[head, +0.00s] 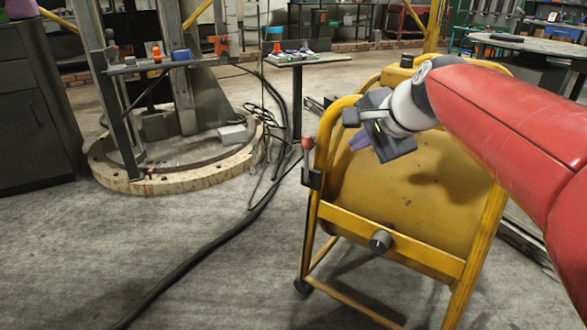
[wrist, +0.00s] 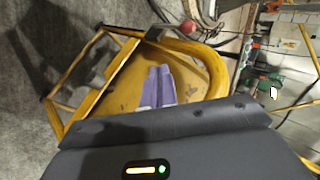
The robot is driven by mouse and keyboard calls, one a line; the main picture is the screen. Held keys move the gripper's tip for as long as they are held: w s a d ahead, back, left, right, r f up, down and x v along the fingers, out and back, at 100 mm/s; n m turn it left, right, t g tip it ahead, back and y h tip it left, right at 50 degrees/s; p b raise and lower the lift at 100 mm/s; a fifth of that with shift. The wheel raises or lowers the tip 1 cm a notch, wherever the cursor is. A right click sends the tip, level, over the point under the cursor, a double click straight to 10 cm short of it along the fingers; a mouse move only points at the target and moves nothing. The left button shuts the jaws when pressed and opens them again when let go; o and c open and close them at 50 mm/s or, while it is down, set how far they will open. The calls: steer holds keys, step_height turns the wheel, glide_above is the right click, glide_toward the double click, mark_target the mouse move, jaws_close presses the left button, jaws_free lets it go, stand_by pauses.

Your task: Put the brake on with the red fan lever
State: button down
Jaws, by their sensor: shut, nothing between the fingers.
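The red-knobbed lever (head: 308,146) stands nearly upright on a dark bracket on the left upright of the yellow drum-shaped machine (head: 400,200). In the wrist view its red knob (wrist: 188,27) appears near the top edge, beyond the yellow frame. My gripper (head: 358,141), with purple fingers, is shut and empty. It is to the right of the lever at about the knob's height in the head view, apart from it. In the wrist view the two fingers (wrist: 158,86) lie side by side in front of the yellow drum.
A dark round knob (head: 380,241) sticks out from the machine's lower crossbar. Black cables (head: 215,238) run across the floor to the left. A small table (head: 308,60) and a column on a round base (head: 180,180) stand behind.

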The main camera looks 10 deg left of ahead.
steer(key=shift+w+a+m+y, duration=0.35)
steer(key=shift+w+a, duration=0.25)
steer(key=shift+a, duration=0.35)
steer(key=b, duration=0.2)
glide_toward(309, 149)
steer(key=shift+x, duration=2.7)
steer(key=shift+p, duration=0.35)
